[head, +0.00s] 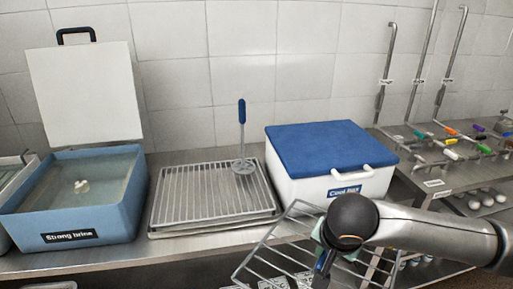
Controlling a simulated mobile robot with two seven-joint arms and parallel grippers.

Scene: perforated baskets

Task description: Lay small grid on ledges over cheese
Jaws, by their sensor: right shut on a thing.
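A small wire grid (263,262) hangs tilted in front of the counter's edge at the bottom centre. My right gripper (323,262) is shut on its right part, and my dark wrist covers some of it. The cheese (82,186), a small white piece, shows inside the blue tub labelled "Strong brine" (120,220) at the left. The tub's lid (85,92) stands open behind it. I cannot clearly make out the ledges inside the tub. The held grid is well apart from the tub, to its right. My left gripper is not in view.
A slatted draining tray (180,215) lies between the tub and a closed blue-lidded cool box (335,150). A blue-handled tool (242,130) stands upright on the tray. A right-hand counter (440,180) holds several coloured-handled taps or tools. A tiled wall is behind.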

